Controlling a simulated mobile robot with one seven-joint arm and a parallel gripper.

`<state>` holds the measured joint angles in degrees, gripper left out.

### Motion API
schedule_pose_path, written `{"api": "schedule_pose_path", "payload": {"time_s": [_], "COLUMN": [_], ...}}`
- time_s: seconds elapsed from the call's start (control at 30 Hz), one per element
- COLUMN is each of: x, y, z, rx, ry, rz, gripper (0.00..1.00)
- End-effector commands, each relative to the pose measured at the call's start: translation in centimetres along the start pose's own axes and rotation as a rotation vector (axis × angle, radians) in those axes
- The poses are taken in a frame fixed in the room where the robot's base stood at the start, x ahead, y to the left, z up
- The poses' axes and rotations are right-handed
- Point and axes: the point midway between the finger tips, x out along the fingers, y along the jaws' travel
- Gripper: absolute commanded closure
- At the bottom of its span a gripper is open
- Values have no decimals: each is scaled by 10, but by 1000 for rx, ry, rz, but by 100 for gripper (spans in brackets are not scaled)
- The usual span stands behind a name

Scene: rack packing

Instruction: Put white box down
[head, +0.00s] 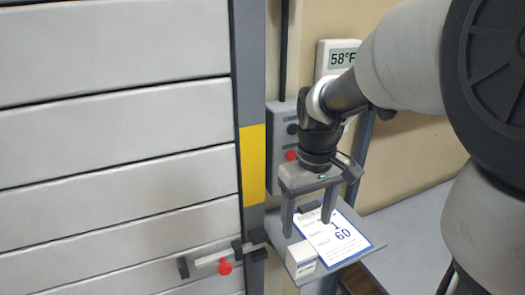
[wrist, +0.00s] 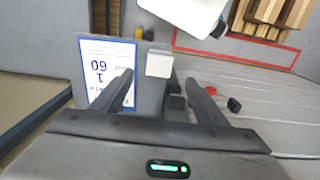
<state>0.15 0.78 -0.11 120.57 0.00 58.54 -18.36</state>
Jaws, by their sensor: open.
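The small white box (head: 301,259) sits on the front left part of a small grey shelf (head: 362,243), beside a blue-edged card (head: 330,238). It also shows in the wrist view (wrist: 159,64), beyond and between my fingertips. My gripper (head: 308,218) is open, with its fingers pointing down above the shelf. In the wrist view (wrist: 160,78) no object is held between the fingers. The box appears apart from both fingers.
A panelled grey cabinet (head: 110,120) with a red-knobbed latch (head: 224,267) stands at left. A grey control box (head: 285,150) and a thermometer display (head: 340,57) are on the wall behind. Wooden slats (wrist: 278,14) lie inside a red floor outline.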

Motion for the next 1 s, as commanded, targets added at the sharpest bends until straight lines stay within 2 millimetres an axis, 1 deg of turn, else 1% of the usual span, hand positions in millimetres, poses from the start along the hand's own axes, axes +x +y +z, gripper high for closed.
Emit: {"api": "schedule_pose_path", "payload": {"time_s": [0.03,0.1,0.3,0.4,0.57,0.63,0.83,0.9,1.0], "x": [13,29,69,81,90,96,128,135,140], "y": [0,0,0,0,0,0,0,1,1], "z": [1,1,1,1,0,0,-3,-3,-4], "rx": [0,1,1,1,2,1,2,2,2], "ry": [-6,-7,-6,-4,-3,-5,-7,-5,-3], "rz": [-2,-2,-2,-2,-1,-2,-2,-2,-1], "gripper": [33,33,33,33,33,33,33,33,33]}}
